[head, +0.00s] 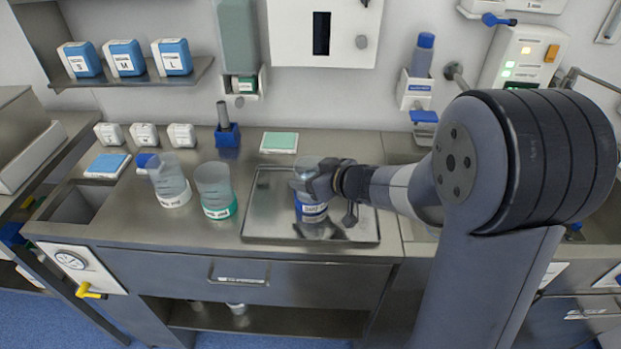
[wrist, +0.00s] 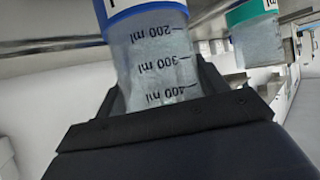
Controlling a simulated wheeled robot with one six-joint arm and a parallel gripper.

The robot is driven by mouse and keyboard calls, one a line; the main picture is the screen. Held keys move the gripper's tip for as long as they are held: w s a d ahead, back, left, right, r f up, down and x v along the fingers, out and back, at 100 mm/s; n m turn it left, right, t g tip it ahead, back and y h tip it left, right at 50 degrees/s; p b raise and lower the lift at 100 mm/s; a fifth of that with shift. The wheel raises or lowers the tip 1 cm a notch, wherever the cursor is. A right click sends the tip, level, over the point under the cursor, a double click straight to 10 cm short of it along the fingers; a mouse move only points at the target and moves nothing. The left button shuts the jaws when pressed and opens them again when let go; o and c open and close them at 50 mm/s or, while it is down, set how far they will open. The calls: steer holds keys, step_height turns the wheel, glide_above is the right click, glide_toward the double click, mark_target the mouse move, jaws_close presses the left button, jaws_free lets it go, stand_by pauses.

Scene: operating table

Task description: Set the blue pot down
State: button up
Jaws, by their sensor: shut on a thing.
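The blue pot (head: 311,212) is a clear graduated beaker with a blue band and white label at its base. The pot's far side is hidden.
A green-topped pad (head: 279,142) and a blue holder (head: 227,137) lie behind. The tray's left half is clear.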

steer(key=shift+f, duration=0.1)
steer(key=o, duration=1.1)
steer(key=shift+s+d+r, duration=0.1)
steer(key=shift+r, duration=0.2)
steer(key=p+v, duration=0.3)
steer(key=v, duration=0.8)
steer(key=shift+s+d+r, duration=0.1)
steer(key=shift+s+d, duration=0.05)
steer(key=shift+s, duration=0.1)
